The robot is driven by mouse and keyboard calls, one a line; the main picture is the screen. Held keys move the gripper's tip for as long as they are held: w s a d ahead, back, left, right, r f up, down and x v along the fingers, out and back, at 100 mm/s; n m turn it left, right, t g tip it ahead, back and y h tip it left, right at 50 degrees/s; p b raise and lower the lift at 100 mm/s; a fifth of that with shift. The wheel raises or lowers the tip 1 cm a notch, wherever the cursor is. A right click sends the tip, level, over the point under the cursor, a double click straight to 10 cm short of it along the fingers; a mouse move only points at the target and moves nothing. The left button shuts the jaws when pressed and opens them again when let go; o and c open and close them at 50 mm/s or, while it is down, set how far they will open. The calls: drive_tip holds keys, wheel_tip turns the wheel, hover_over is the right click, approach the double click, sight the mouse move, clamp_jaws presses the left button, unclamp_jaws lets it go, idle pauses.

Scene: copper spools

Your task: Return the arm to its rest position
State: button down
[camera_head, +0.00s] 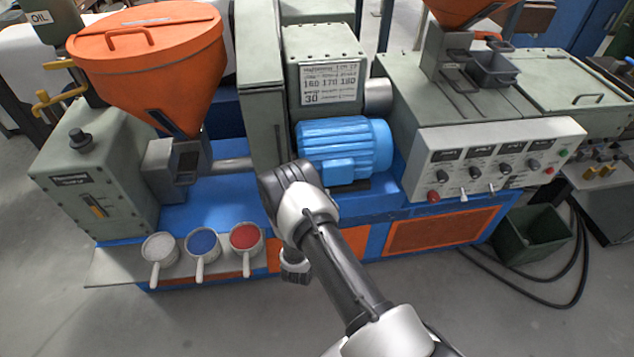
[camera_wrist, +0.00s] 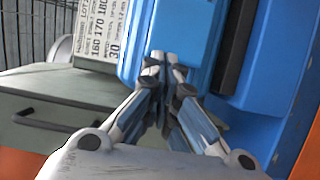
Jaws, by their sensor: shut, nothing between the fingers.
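My gripper (camera_wrist: 165,70) shows in the wrist view with its two fingers drawn together and nothing between them. Its fingertips appear in front of the blue motor (camera_wrist: 190,28); I cannot tell the distance between them. In the head view my arm reaches up from the bottom right to a bend in front of the machine, and its end section hangs down behind the forearm. The gripper itself is hidden there. The blue motor (camera_head: 345,148) stands just beyond the bend, right of the arm.
Three scoops, with white (camera_head: 160,248), blue (camera_head: 202,243) and red (camera_head: 246,239) contents, stand on a ledge left of my arm. An orange hopper (camera_head: 150,60) is at left, a control panel (camera_head: 500,160) at right. A green bin (camera_head: 535,238) and cables lie at right. Front floor is open.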

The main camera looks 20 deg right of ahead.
drive_tip(key=s+d+r+m+g+h, duration=0.1)
drive_tip(key=d+r+m+g+h, duration=0.2)
drive_tip(key=r, duration=0.5)
drive_tip(key=s+d+r+m+g+h, duration=0.1)
drive_tip(key=d+r+m+g+h, duration=0.15)
drive_tip(key=d+r, duration=0.5)
drive_tip(key=s+d+r+m+g, duration=0.35)
drive_tip(key=s+r+g, duration=0.45)
drive_tip(key=s+r, duration=0.5)
drive_tip(key=s+a+r+m+g+y, duration=0.1)
drive_tip(key=s+a+r+m+y, duration=0.15)
drive_tip(key=s, duration=0.35)
drive_tip(key=s+a+r+m+g+y, duration=0.1)
drive_tip(key=s+a+g+y, duration=0.2)
drive_tip(key=s, duration=0.4)
drive_tip(key=s+a+r+t+y, duration=0.1)
drive_tip(key=s+a+t+y, duration=0.2)
drive_tip(key=a, duration=0.4)
drive_tip(key=s+a+r+t+y, duration=0.2)
drive_tip(key=s+a+t+y, duration=0.2)
drive_tip(key=a, duration=0.4)
drive_tip(key=s+n+y, duration=0.1)
drive_tip(key=y, duration=0.1)
drive_tip(key=shift+a+y, duration=0.2)
drive_tip(key=shift+y, duration=0.1)
drive_tip(key=shift+s+d, duration=0.1)
